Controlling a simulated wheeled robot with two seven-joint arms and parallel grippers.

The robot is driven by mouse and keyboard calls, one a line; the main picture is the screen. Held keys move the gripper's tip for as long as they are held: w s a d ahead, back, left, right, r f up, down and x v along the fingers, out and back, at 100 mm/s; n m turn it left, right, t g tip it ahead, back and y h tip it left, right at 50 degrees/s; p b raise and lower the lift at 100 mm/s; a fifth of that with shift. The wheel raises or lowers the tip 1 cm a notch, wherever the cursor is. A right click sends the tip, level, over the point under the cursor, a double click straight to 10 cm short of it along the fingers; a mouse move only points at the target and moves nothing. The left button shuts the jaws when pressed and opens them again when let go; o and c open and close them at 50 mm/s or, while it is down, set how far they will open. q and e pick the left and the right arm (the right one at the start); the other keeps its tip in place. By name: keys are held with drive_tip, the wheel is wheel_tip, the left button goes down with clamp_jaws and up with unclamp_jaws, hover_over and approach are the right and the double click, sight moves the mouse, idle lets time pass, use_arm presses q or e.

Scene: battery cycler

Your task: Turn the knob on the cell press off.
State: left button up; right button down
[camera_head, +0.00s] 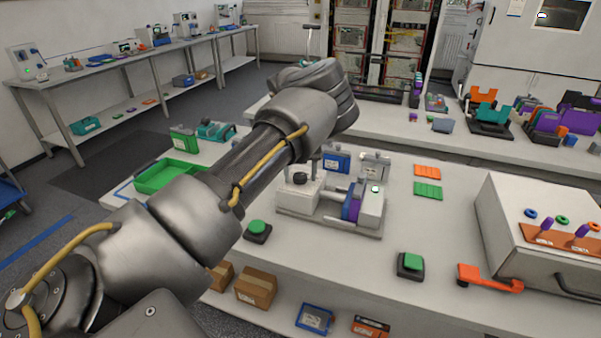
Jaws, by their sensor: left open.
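The device that looks like the cell press (330,215) stands on the near bench, mid-picture. It has a grey base, a white block at its left with a dark round knob (300,178) on top, a purple disc (351,207) and a pale block with a lit green display (375,189). The knob's setting is too small to read. My left arm crosses from the lower left. My left gripper (335,92) is at its far end, above and beyond the press in the picture, apart from the knob. It is open; its fingertips are hard to make out. My right gripper is out of view.
Green buttons on black bases stand at the bench front, left (257,229) and right (411,262). A green tray (168,176) lies behind my arm. A large grey box (520,230) with an orange strip fills the right. An orange handle (489,278) lies before it.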

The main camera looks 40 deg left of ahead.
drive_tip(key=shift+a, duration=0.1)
use_arm(q)
drive_tip(key=c, duration=1)
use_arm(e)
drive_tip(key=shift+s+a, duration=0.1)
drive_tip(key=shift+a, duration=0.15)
